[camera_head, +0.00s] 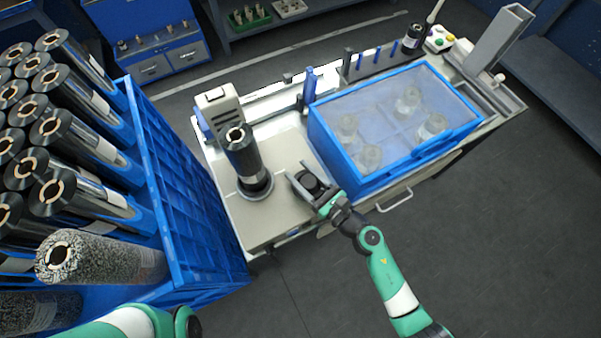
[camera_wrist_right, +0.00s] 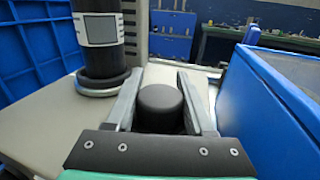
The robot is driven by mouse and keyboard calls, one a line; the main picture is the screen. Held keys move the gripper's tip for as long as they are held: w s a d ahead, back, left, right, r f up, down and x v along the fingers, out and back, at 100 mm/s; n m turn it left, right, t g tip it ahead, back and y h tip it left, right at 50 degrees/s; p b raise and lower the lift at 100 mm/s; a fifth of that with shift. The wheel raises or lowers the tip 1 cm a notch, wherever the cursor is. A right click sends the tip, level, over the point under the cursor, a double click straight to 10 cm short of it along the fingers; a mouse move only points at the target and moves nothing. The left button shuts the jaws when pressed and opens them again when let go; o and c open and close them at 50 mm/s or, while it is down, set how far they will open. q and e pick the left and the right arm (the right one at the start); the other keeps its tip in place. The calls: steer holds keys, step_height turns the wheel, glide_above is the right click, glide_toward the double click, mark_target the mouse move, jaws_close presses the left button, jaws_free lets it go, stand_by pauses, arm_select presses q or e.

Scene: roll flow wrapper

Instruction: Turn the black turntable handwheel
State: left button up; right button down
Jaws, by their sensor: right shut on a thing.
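The black turntable handwheel (camera_wrist_right: 160,98) stands between the two fingers of my right gripper (camera_wrist_right: 160,100) in the right wrist view. In the head view the handwheel (camera_head: 309,181) is partly covered by the right gripper (camera_head: 308,184), which is shut on it at the front of the machine top. A black film roll (camera_head: 243,158) stands upright on the round turntable (camera_head: 255,187), left of the handwheel; the roll also shows in the right wrist view (camera_wrist_right: 101,45). My left gripper is not in view; only part of my left arm shows at the bottom left.
A blue crate (camera_head: 190,200) packed with several film rolls stands left of the machine. A blue-framed clear cover (camera_head: 395,125) is close on the right of the right gripper. A white device (camera_head: 217,108) stands behind the roll. The machine top around the turntable is mostly bare.

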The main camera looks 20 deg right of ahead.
steer(key=m+h, duration=0.1)
steer(key=h, duration=0.1)
steer(key=m+h, duration=0.1)
steer(key=h, duration=0.1)
steer(key=m+t+h, duration=0.1)
steer(key=m+h, duration=0.1)
steer(key=shift+d+h+b, duration=0.3)
steer(key=shift+d+b, duration=0.05)
steer(key=m+h, duration=0.2)
steer(key=h, duration=0.1)
steer(key=shift+d+m+h, duration=0.3)
steer(key=shift+d, duration=0.05)
steer(key=shift+s+d+m+g+h, duration=0.1)
steer(key=shift+d+m+g+h, duration=0.1)
steer(key=shift+m+g+h, duration=0.5)
steer(key=shift+d+m+g+h, duration=0.15)
steer(key=shift+m+h, duration=0.35)
steer(key=shift+h, duration=0.6)
steer(key=shift+c, duration=1.4)
jaws_free()
steer(key=shift+d, duration=0.1)
